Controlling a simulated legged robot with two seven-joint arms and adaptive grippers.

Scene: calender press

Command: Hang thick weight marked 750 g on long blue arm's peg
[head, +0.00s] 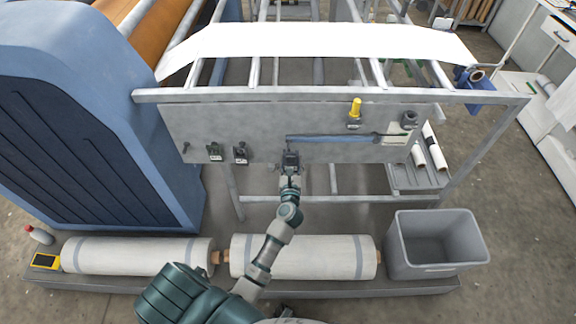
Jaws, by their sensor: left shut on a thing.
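The long blue arm (335,139) lies nearly level across the grey panel, its left end close to my left gripper. My left gripper (290,160) is at the panel, just below that left end, and is shut on a small dark thing that it mostly hides. I cannot read a mark on it, nor tell whether it touches the arm's peg, which I cannot make out. Two small dark pieces with pale labels, a left one (214,151) and a right one (240,153), hang on the panel left of my gripper. My right gripper is out of view.
A yellow-topped fitting (355,108) and a dark round knob (408,120) stick out from the panel. Wrapped rolls (303,257) lie low in front, with a grey bin (434,243) at the right. A blue machine housing (90,110) fills the left.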

